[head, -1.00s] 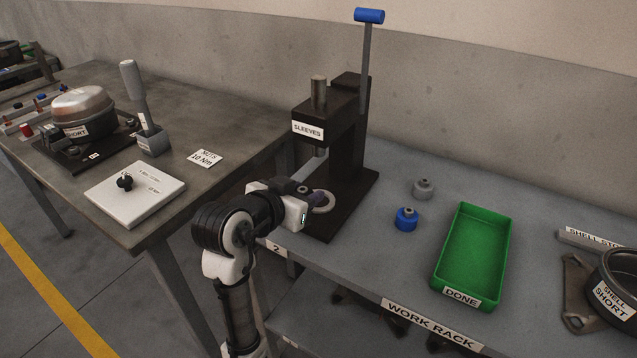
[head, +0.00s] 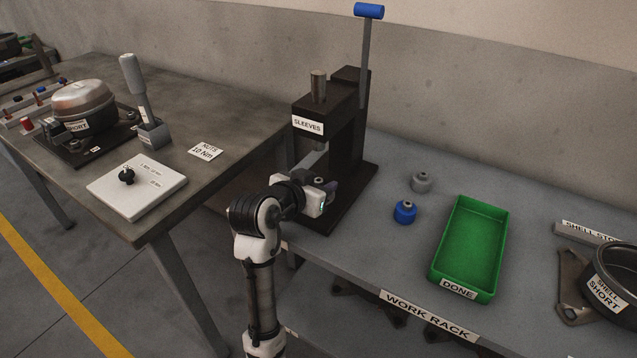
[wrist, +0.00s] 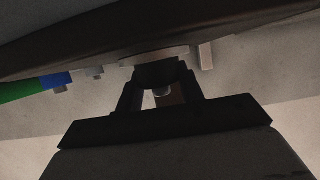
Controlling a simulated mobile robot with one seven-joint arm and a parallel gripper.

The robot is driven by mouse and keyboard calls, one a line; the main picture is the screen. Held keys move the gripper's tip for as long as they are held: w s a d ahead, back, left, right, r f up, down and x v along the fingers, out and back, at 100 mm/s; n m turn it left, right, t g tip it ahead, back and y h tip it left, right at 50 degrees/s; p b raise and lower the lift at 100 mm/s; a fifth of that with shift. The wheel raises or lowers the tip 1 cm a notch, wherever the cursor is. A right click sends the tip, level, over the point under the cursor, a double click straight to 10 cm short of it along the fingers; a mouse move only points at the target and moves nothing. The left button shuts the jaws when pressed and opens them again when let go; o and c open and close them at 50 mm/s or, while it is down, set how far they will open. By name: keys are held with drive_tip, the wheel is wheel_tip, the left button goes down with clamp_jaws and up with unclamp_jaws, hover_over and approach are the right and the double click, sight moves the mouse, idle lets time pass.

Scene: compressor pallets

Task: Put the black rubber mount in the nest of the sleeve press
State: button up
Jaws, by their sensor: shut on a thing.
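The sleeve press (head: 340,140) is a dark frame with a SLEEVES label, standing at the left end of the work rack. My gripper (head: 325,190) is inside its opening, below the ram. In the wrist view my gripper (wrist: 161,92) is shut on the black rubber mount (wrist: 158,74), a dark round piece between the fingers. The pale nest (wrist: 150,57) shows right against the mount in that view; I cannot tell whether they touch or the mount is seated. In the head view my gripper hides the nest and most of the mount.
A blue mount (head: 405,212) and a grey one (head: 421,183) stand right of the press. The green DONE tray (head: 437,262) is empty. The press lever (head: 366,60) stands upright. A bench (head: 235,120) with a white board (head: 137,190) is at the left.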

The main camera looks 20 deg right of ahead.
drive_tip(key=shift+f, duration=0.2)
drive_tip(key=o, duration=1.1)
drive_tip(key=shift+c, duration=0.2)
drive_tip(key=shift+r, duration=0.1)
drive_tip(key=shift+r, duration=0.15)
drive_tip(key=v, duration=1.2)
drive_tip(key=shift+b, duration=0.35)
